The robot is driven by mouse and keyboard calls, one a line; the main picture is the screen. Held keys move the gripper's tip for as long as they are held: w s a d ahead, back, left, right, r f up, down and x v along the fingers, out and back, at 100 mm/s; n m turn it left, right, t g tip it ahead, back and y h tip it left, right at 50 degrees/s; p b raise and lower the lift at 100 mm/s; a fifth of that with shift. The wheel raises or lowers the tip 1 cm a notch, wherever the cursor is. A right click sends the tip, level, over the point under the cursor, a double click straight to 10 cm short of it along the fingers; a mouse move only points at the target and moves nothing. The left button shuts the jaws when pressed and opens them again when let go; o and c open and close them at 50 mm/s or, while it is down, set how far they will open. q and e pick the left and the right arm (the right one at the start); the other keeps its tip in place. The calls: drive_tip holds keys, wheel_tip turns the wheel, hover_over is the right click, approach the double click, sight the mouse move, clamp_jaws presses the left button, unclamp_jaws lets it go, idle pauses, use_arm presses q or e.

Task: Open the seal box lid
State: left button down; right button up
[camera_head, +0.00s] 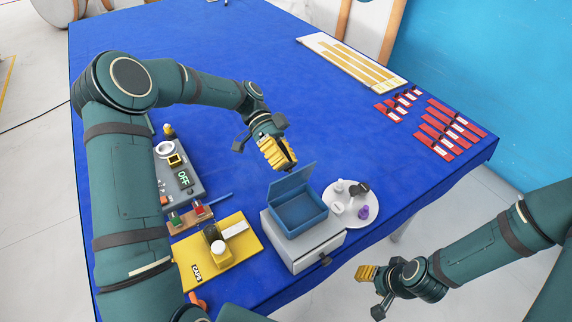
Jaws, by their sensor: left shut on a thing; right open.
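The seal box (298,215) is a small blue open-topped box on a grey drawer unit near the table's front edge. Its lid (295,182) is raised and stands up at the back of the box, tilted. My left gripper (287,166) comes down from behind and is shut on the lid at its upper edge. Its yellow finger pads hide part of that edge. My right gripper (372,292) is open and empty, off the table's front edge at the lower right.
The drawer unit (305,246) has a dark knob. A white round plate (371,216) with small parts stands right of it. A yellow CAPS tray (189,257) and grey OFF panel (187,190) lie left. Red-and-white strips (440,137) lie far right. The blue table's middle is clear.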

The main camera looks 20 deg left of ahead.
use_arm(q)
drive_tip(key=shift+w+a+f, duration=0.2)
drive_tip(key=shift+a+f, duration=0.2)
drive_tip(key=c, duration=0.8)
unclamp_jaws()
drive_tip(key=shift+f, duration=0.1)
drive_tip(key=shift+w, duration=0.1)
drive_tip(key=shift+r, duration=0.25)
drive_tip(key=v, duration=1.2)
drive_tip(key=shift+o, duration=0.3)
